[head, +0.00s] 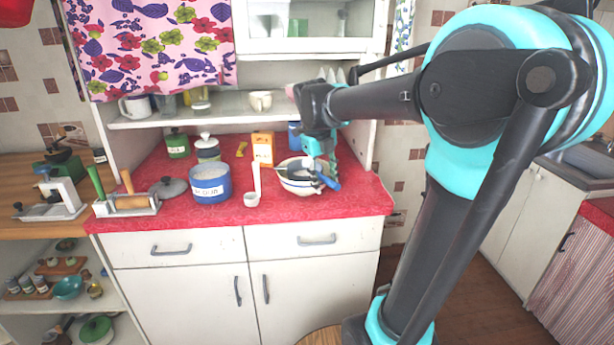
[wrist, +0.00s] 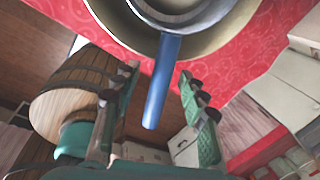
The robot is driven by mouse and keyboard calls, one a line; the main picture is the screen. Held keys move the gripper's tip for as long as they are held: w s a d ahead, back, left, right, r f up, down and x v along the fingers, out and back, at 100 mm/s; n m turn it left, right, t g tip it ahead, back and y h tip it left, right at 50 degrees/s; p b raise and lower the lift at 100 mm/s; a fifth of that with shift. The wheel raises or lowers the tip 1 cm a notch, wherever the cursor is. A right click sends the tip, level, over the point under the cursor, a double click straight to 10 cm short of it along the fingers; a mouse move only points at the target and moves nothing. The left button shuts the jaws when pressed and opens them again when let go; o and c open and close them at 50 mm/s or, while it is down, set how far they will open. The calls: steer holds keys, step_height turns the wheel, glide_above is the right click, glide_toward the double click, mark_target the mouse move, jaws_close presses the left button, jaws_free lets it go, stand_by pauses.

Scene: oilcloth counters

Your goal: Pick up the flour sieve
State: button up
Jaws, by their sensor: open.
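The flour sieve is a round metal pan with a blue handle. In the wrist view its pan (wrist: 185,8) shows at the top edge and its handle (wrist: 161,85) points down between my fingers. In the head view the sieve (head: 329,182) rests in a white bowl (head: 296,188) at the counter's right side, its handle jutting over the front rim. My gripper (head: 323,165) is over the bowl and partly hides the sieve. In the wrist view my gripper (wrist: 159,76) is open, one finger on each side of the handle, with gaps showing; contact is not visible.
A shelf (head: 220,110) runs above. A wooden barrel (wrist: 75,90) shows below the counter in the wrist view.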

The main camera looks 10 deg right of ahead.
jaws_close()
steer(key=shift+r, duration=0.1)
stand_by(0.3)
step_height(320, 180, up, 20)
stand_by(0.5)
steer(key=shift+f, duration=0.2)
steer(key=shift+f, duration=6.95)
